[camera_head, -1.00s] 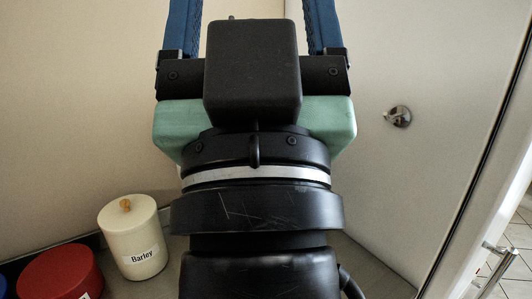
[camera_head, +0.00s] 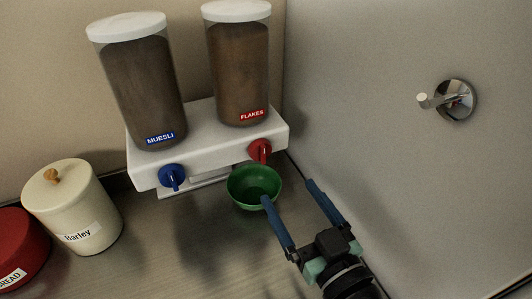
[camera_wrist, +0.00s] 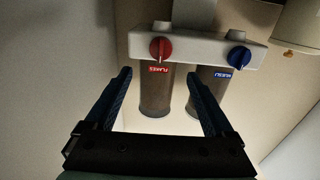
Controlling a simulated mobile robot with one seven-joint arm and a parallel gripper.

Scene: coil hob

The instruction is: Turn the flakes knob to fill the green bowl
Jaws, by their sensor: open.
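The flakes dispenser (camera_head: 240,75) has a clear body with brown contents, a white lid and a red label. Its red knob (camera_head: 260,150) sits on the white base, its lever pointing roughly down. The knob also shows in the wrist view (camera_wrist: 160,48), where the dispenser appears upside down. The green bowl (camera_head: 243,203) is below and in front of the red knob, and its visible inside looks empty. My gripper (camera_head: 288,192) is open and empty, right of the bowl. One fingertip overlaps the bowl's edge in the head view; contact cannot be told. The wrist view does not show the bowl.
A muesli dispenser (camera_head: 145,85) with a blue knob (camera_head: 173,176) shares the base. A cream Barley canister (camera_head: 75,205) and a red Bread container (camera_head: 18,245) stand at left. A wall (camera_head: 370,110) with a metal hook (camera_head: 452,100) rises at right. The front counter is clear.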

